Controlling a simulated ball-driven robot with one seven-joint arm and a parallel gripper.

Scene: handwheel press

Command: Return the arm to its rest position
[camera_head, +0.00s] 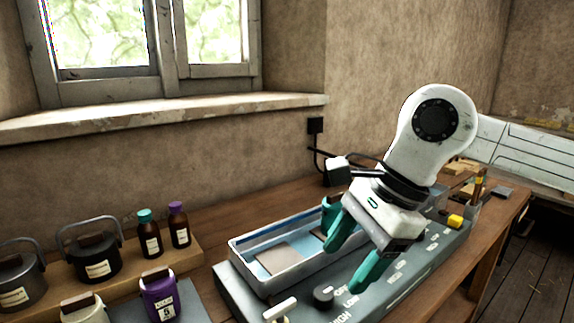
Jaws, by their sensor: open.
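My gripper (354,268) hangs from my white arm, right of the picture's middle. Its two teal fingers are spread apart and nothing shows between them. It is above the grey machine panel (237,291), in front of the right part of an open metal tray (252,284). A black knob (323,296) with words such as LOW and HIGH around it lies just below and left of the fingertips. A white-tipped lever (281,309) stands left of the knob. My gripper and wrist hide part of the tray and panel.
Two brown bottles (149,238) (180,228), a purple jar (159,296) and dark lidded pots (92,257) stand at the left. Small yellow and wooden pieces lie at the right. Space above the bench's left half is free.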

